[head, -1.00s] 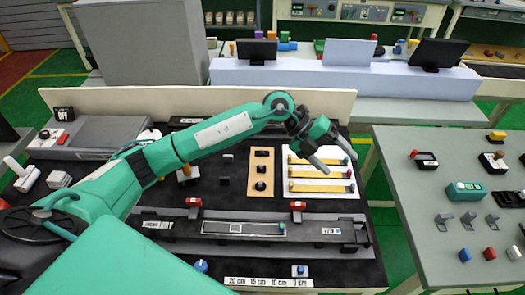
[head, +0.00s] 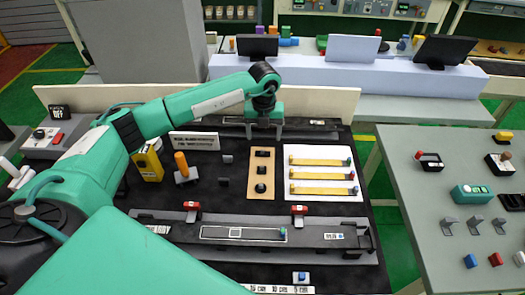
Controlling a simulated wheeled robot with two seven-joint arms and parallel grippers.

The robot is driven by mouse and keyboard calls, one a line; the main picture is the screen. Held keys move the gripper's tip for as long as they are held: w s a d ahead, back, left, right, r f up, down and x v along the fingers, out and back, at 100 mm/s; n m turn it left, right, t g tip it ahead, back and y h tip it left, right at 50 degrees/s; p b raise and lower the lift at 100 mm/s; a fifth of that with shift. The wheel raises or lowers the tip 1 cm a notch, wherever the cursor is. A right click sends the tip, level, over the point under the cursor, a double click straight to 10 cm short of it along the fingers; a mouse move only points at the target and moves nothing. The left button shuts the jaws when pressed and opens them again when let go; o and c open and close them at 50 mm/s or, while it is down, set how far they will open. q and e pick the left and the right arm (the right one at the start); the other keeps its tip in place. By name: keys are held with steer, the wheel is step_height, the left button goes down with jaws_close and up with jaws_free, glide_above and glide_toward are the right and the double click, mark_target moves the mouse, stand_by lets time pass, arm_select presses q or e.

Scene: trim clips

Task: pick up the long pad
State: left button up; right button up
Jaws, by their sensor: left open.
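A long, low dark piece (head: 312,128) with a pale label lies at the back of the black work mat, in front of the cream back board; it looks like the long pad, but I cannot be sure. My left gripper (head: 264,133) points down at the left-middle part of this piece. It is open, its two fingers apart, with nothing seen between them. I cannot tell whether the fingers touch the piece. The gripper hides part of it. My right gripper is not in view.
A white sheet with yellow strips (head: 322,174) and a tan board with black knobs (head: 262,172) lie in front of the gripper. A long dark fixture (head: 340,254) with red clips spans the front. The cream board (head: 320,103) stands close behind. A grey table (head: 430,230) is at right.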

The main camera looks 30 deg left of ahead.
mark_target(263, 152)
arm_select(q)
steer(key=shift+f, duration=0.4)
steer(key=f+p, duration=0.1)
steer(key=f, duration=0.1)
steer(key=f+p, duration=0.1)
steer(key=f, duration=0.1)
steer(key=shift+s+a+f, duration=0.1)
steer(key=shift+s+f, duration=0.1)
steer(key=shift+f, duration=0.5)
steer(key=shift+c, duration=0.4)
steer(key=c, duration=0.9)
